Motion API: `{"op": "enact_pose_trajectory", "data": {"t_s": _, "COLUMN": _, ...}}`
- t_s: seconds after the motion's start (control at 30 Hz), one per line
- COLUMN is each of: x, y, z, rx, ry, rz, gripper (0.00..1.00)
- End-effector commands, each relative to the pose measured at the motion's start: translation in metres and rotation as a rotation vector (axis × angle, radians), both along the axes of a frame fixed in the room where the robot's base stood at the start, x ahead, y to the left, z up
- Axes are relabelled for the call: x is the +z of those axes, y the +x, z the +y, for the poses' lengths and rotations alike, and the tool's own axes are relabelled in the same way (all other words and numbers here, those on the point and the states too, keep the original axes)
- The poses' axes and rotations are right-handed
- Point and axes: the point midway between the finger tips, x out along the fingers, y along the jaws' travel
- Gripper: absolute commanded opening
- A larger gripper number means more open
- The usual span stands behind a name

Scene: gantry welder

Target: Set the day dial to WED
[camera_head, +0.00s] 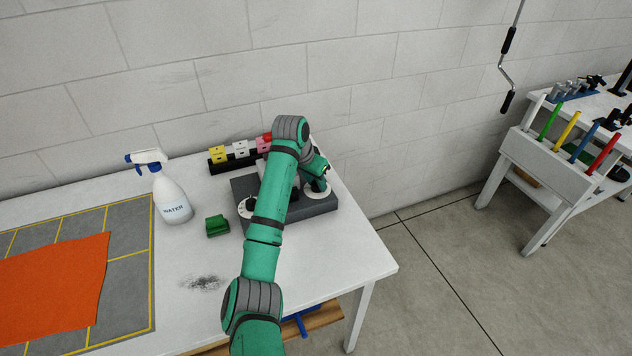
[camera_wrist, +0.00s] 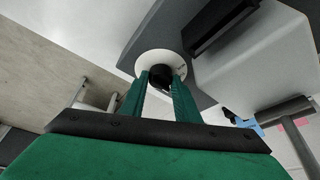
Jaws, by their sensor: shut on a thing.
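The dial device is a dark grey base (camera_head: 300,211) at the back right of the white table. It carries a round white dial plate (camera_head: 247,208) on its left and another round white plate (camera_head: 317,189) on its right. In the wrist view, my gripper (camera_wrist: 161,80) is shut on a black knob (camera_wrist: 160,77) at the centre of a white plate (camera_wrist: 147,63). The day lettering is too small to read.
An orange cloth (camera_head: 50,290) lies on a grey mat (camera_head: 128,270).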

Motion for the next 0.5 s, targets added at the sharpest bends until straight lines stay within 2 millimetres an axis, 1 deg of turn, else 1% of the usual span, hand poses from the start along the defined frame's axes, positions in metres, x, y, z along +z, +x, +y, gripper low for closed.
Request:
{"op": "enact_pose_trajectory", "data": {"t_s": 0.43, "x": -0.0005, "y": -0.0003, "z": -0.0004, "rx": -0.011, "ry": 0.002, "rz": 0.002, "gripper": 0.06}}
{"op": "enact_pose_trajectory", "data": {"t_s": 0.47, "x": -0.0005, "y": -0.0003, "z": -0.0009, "rx": -0.011, "ry": 0.002, "rz": 0.002, "gripper": 0.31}}
{"op": "enact_pose_trajectory", "data": {"t_s": 0.5, "x": -0.0005, "y": -0.0002, "z": -0.0015, "rx": -0.012, "ry": 0.002, "rz": 0.002, "gripper": 0.41}}
